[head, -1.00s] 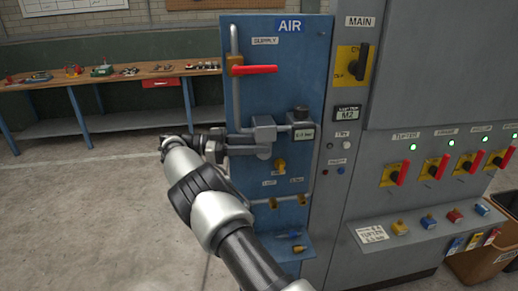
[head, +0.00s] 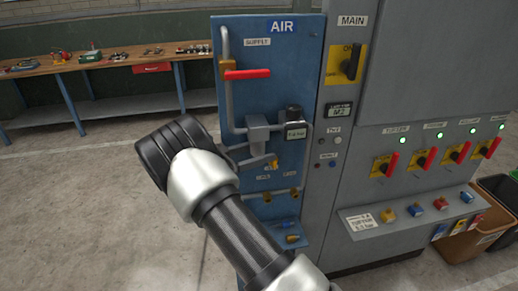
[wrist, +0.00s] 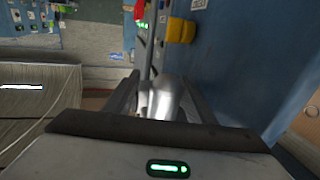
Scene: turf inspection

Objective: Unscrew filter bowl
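The filter's grey head (head: 258,135) is fixed on the blue AIR panel (head: 285,60), under the supply valve. My gripper (head: 262,162) is just below this head; my own arm partly hides it in the head view. In the wrist view a shiny silver cylinder, the filter bowl (wrist: 168,98), lies between the two dark fingers of my gripper (wrist: 160,92). The bowl fills the gap and both fingers appear to press against its sides. The bowl's far end and its joint with the head are not clear.
A red supply lever (head: 247,74) and a grey pipe (head: 229,108) are close above and left of the filter. A gauge unit (head: 295,125) is to its right. The grey cabinet (head: 420,60) stands at right. The floor (head: 80,200) at left is clear.

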